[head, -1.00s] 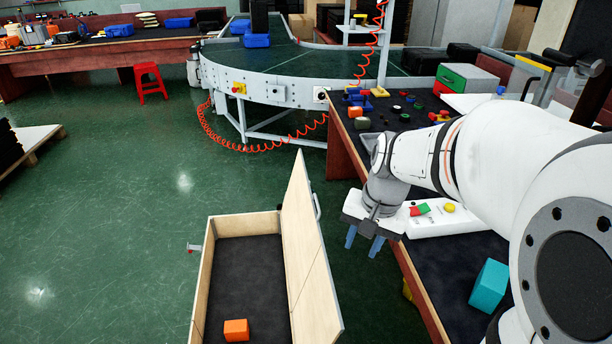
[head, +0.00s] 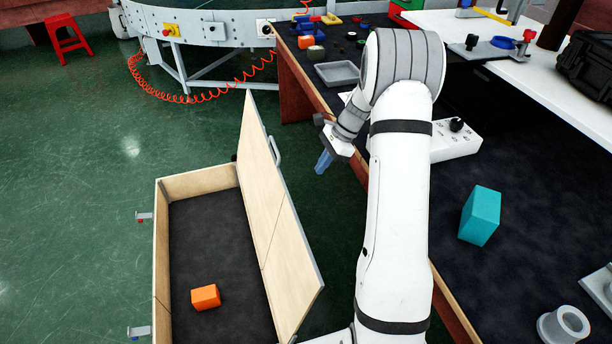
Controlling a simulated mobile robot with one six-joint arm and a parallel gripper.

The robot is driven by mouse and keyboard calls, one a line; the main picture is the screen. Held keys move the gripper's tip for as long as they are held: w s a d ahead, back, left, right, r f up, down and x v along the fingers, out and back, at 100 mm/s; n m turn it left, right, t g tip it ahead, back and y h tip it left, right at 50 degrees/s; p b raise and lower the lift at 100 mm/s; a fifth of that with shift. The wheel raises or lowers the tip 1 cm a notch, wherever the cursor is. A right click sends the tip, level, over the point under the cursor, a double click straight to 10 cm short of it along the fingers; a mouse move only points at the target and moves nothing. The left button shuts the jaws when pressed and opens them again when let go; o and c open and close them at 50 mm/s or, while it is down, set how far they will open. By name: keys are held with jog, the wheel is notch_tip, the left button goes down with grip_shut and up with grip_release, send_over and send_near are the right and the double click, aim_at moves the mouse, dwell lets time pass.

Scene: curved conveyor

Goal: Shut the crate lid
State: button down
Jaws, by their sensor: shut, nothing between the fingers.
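The wooden crate (head: 158,235) stands on the floor at the lower left, with a dark inner floor. Its lid (head: 270,215) is open and stands steeply up along the crate's right side, with a metal handle on its outer face. An orange block (head: 205,297) lies inside the crate. My gripper (head: 323,162) is shut and empty, pointing down, to the right of the lid's far end and apart from it in the picture. Two metal latches (head: 140,331) show on the crate's left side; the far one (head: 143,216) sticks outward.
A dark-topped workbench (head: 530,240) runs along the right, with a teal block (head: 480,215), a white control box (head: 455,140) and a grey tray (head: 337,73) on it. The curved conveyor (head: 220,30) is at the back.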

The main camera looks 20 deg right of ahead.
jog(key=a+f+b, duration=0.1)
jog(key=a+f, duration=0.5)
jog(key=a, duration=0.1)
jog(key=shift+s+a+f+b, duration=0.25)
jog(key=shift+a+f+b, duration=0.05)
jog(key=shift+f, duration=0.1)
